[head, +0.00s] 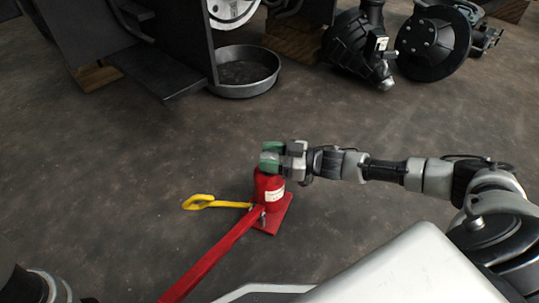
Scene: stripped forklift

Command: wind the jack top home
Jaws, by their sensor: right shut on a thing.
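A red bottle jack (268,189) stands upright on its flat red base on the dark floor, in the middle of the head view. A long red handle (213,254) slopes from its lower front toward the bottom left. A yellow piece with a looped end (198,202) sticks out to its left. My right gripper (273,158), with green fingertips, comes in from the right and is shut at the top of the jack. The fingers hide the jack top. Only a part of my left arm (38,288) shows at the bottom left corner; its gripper is out of view.
A round grey pan (245,90) lies on the floor behind the jack, beside dark forklift panels (160,72) and wooden blocks. Black machine parts (357,50) and a black drum (433,44) stand at the back right. The floor around the jack is clear.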

